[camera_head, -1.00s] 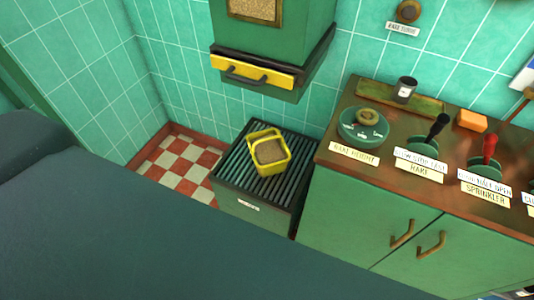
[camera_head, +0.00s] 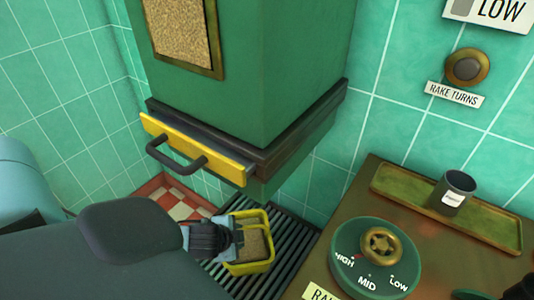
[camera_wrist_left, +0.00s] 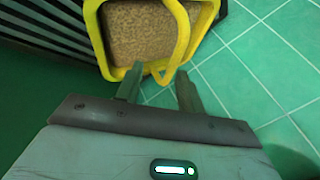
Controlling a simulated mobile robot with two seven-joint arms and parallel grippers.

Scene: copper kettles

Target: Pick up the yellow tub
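The yellow tub (camera_head: 268,262) holds brown granular stuff and sits on the dark slatted top (camera_head: 290,240) below the green hopper. My left gripper (camera_head: 236,243) reaches in from the left at the tub's near-left side. In the left wrist view the tub (camera_wrist_left: 96,40) fills the top, with its yellow rim close to the fingertips. My left gripper's fingers (camera_wrist_left: 160,72) are spread apart at that rim; I cannot tell whether they touch it. The arm hides part of the tub's left side in the head view.
The green hopper with its yellow slide and dark handle (camera_head: 178,165) hangs just above and behind the tub. A brown counter at right carries a green dial (camera_head: 375,268) and a dark cup (camera_head: 453,192) on a tray (camera_head: 420,205). Tiled walls stand behind.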

